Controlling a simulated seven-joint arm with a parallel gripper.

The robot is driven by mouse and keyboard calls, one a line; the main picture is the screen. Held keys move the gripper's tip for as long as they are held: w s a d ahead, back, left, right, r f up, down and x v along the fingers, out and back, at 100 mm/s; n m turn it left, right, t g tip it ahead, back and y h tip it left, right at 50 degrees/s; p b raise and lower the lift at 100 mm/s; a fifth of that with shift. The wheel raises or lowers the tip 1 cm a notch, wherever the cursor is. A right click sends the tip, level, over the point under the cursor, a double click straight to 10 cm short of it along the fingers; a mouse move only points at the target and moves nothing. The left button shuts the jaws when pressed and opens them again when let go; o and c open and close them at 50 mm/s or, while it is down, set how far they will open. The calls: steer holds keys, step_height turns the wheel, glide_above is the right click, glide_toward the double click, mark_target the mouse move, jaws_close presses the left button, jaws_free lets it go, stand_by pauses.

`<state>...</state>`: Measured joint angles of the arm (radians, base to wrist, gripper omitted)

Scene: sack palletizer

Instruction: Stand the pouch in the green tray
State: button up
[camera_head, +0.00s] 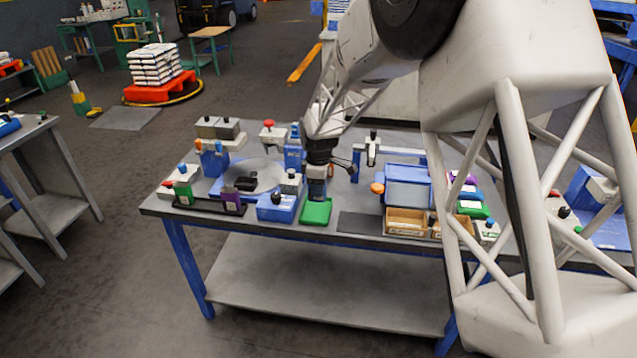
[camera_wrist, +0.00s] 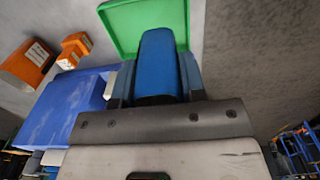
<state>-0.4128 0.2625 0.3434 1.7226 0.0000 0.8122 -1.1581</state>
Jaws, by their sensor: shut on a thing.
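My gripper (camera_head: 317,183) points down over the green tray (camera_head: 315,212) at the front edge of the bench. It is shut on a blue pouch (camera_wrist: 158,62), which stands lengthwise between the two dark fingers in the wrist view. The green tray also shows in the wrist view (camera_wrist: 118,22), with its rim beyond and around the pouch's far end. The pouch looks to be over or inside the tray. I cannot tell whether its bottom touches the tray floor. In the head view the pouch is mostly hidden by the fingers.
A blue box (camera_head: 278,207) stands close left of the tray. A dark mat (camera_head: 362,223) lies to its right, then cardboard boxes (camera_head: 406,222) and a blue bin (camera_head: 408,193). Coloured packs (camera_head: 472,210) lie farther right. A black strip (camera_head: 207,205) with small items is at the left.

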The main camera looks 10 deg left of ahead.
steer(key=shift+f, duration=3.35)
steer(key=shift+f, duration=0.15)
steer(key=o, duration=1)
steer(key=shift+o, duration=0.2)
steer(key=shift+r, duration=4)
